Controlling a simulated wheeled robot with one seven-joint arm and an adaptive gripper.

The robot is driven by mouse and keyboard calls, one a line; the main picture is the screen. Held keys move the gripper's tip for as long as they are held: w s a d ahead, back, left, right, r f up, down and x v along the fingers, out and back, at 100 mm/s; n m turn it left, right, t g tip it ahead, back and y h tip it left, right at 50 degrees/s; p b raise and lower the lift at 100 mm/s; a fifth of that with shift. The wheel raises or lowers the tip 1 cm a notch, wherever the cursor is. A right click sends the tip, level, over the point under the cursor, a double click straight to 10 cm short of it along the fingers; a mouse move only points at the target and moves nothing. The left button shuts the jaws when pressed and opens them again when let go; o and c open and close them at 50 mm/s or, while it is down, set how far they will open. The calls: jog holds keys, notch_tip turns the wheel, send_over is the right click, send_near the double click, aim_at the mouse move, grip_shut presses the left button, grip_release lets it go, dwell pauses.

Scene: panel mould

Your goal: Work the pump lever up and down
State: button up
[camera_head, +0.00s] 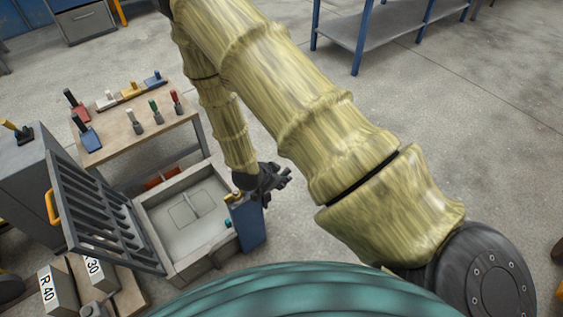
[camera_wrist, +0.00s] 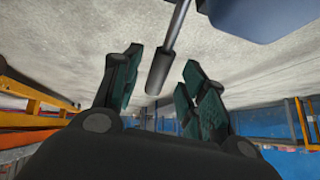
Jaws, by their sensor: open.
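My gripper (camera_head: 272,180) is open at the end of my arm, by the top of a blue box-shaped unit (camera_head: 248,222) on the right side of the mould. In the wrist view, the two dark green-padded fingers of my gripper (camera_wrist: 162,62) stand apart. A thin metal rod with a dark grip, seemingly the pump lever (camera_wrist: 161,70), reaches between them from above. Neither finger visibly touches the grip. A dark blue body (camera_wrist: 255,14) fills the upper right of the wrist view. The lever is not clear in the head view.
The grey mould (camera_head: 205,247) has an open slatted panel (camera_head: 100,218) with an orange handle on its left. A wooden table (camera_head: 140,130) with several coloured handled blocks stands behind. Labelled blocks (camera_head: 62,290) sit front left.

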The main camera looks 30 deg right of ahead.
jog(key=v, duration=0.8)
jog(key=shift+a+r, duration=0.15)
dwell(0.5)
